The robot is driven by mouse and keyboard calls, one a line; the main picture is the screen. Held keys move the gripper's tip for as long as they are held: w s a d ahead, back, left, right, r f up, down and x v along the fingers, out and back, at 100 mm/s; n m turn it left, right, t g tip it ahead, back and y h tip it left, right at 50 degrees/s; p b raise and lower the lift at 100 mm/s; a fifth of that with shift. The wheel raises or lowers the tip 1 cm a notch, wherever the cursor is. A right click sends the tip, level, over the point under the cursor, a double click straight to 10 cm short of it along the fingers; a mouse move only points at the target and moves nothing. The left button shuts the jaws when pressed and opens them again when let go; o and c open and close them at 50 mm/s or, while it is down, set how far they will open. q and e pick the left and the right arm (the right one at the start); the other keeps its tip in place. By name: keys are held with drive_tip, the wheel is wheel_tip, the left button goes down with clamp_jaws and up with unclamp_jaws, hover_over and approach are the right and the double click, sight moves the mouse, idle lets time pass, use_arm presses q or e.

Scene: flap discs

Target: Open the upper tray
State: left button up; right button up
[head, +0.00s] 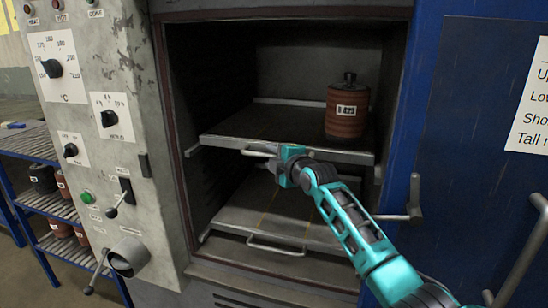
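The upper tray (250,124) is a grey metal shelf inside the open oven chamber, with a bar handle (258,153) on its front edge. A brown banded canister (346,112) with a dark cap and white label stands upright on its right side. My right gripper (281,168) is at the tray's front, by the right part of the handle. Its teal body hides that part, and I cannot tell whether the fingers are closed on the bar. My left gripper is not in view.
A lower tray (235,218) with its own handle (275,248) lies below, partly behind my arm. A control panel (100,110) with knobs and levers is at left. A blue door (460,190) with a handle stands at right. A blue rack (30,143) holds more canisters.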

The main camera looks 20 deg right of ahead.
drive_tip(key=shift+c, duration=0.3)
clamp_jaws()
idle(0.3)
